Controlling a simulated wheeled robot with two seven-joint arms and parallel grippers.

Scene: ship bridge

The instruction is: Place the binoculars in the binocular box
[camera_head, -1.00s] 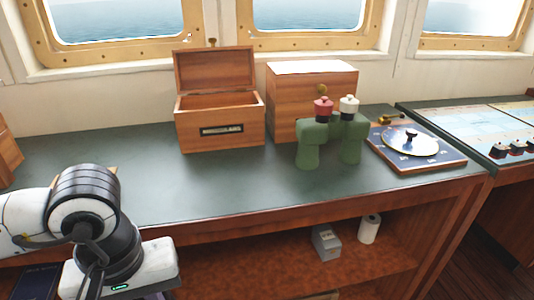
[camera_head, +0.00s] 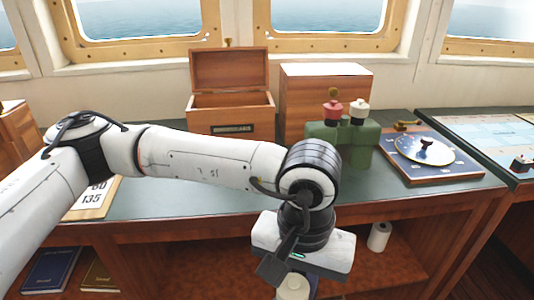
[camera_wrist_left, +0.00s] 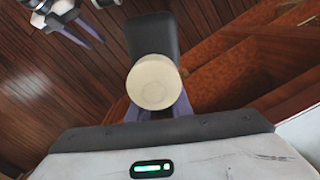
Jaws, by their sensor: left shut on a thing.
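The green binoculars (camera_head: 352,148) stand upright on the dark green counter, with a red and a cream cap on top. My left gripper (camera_head: 297,272) is low in front of the counter's edge. It is shut on a cream, round-ended thing (camera_wrist_left: 153,82), also partly visible under the gripper in the head view (camera_head: 293,289). What this thing is, I cannot tell. My right gripper (camera_wrist_left: 78,28) shows at the wrist view's top left, its opening unclear.
A closed wooden box (camera_head: 318,92) stands behind the binoculars. A blue board with a round dial (camera_head: 428,152) lies right of them. A white roll (camera_head: 379,236) stands on the lower shelf. A number card (camera_head: 92,203) lies at left. The counter in front of the open box is crossed by my arm.

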